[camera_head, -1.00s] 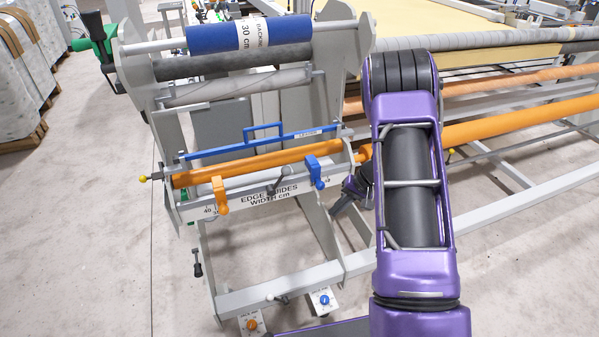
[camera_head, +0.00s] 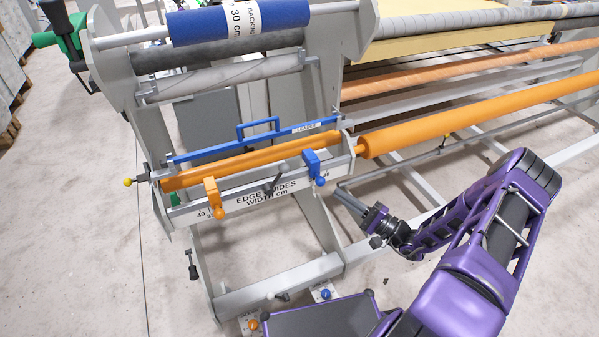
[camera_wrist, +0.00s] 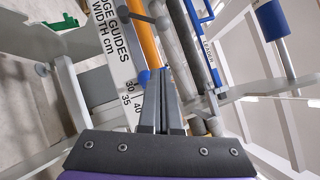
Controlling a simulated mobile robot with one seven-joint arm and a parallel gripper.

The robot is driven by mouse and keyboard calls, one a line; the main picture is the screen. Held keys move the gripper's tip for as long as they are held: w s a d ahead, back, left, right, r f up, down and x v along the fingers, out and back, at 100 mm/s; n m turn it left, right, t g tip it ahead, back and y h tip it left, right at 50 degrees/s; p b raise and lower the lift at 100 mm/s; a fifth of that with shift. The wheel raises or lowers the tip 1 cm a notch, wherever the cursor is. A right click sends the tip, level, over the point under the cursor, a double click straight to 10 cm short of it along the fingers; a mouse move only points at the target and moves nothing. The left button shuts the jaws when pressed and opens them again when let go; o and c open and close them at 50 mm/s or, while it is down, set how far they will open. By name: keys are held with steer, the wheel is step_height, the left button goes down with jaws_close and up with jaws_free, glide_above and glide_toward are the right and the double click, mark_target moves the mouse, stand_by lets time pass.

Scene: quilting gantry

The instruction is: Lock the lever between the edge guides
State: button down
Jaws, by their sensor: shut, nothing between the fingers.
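The lever (camera_head: 275,187) is a small dark handle on the grey edge-guide bar (camera_head: 250,196), which is lettered "EDGE GUIDES WIDTH cm". It sits between the orange edge guide (camera_head: 213,196) on the left and the blue edge guide (camera_head: 313,166) on the right. In the wrist view a dark handle, seemingly the lever (camera_wrist: 158,20), shows at the top beside the lettered bar (camera_wrist: 112,45). My gripper (camera_head: 340,194) is shut and empty, to the right of and slightly below the blue guide. In the wrist view its closed fingers (camera_wrist: 161,76) point toward the bar, partly covering a blue part.
An orange roller (camera_head: 250,160) and a blue-handled leader bar (camera_head: 255,140) lie just above the guide bar. A long orange roller (camera_head: 470,117) runs to the right. A lower frame rail (camera_head: 280,284) crosses below. Open floor lies left of the frame.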

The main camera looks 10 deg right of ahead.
mark_target(277, 178)
stand_by(0.3)
steer(key=shift+s+a+r+x, duration=0.2)
steer(key=shift+s+a+x, duration=0.15)
steer(key=shift+x, duration=1.8)
steer(key=shift+s+a+r+x, duration=0.15)
steer(key=shift+s+a+x, duration=0.15)
steer(key=shift+x, duration=1.85)
steer(key=shift+s+a+r+x, duration=0.25)
steer(key=shift+s+x, duration=0.1)
steer(key=shift+x, duration=1.8)
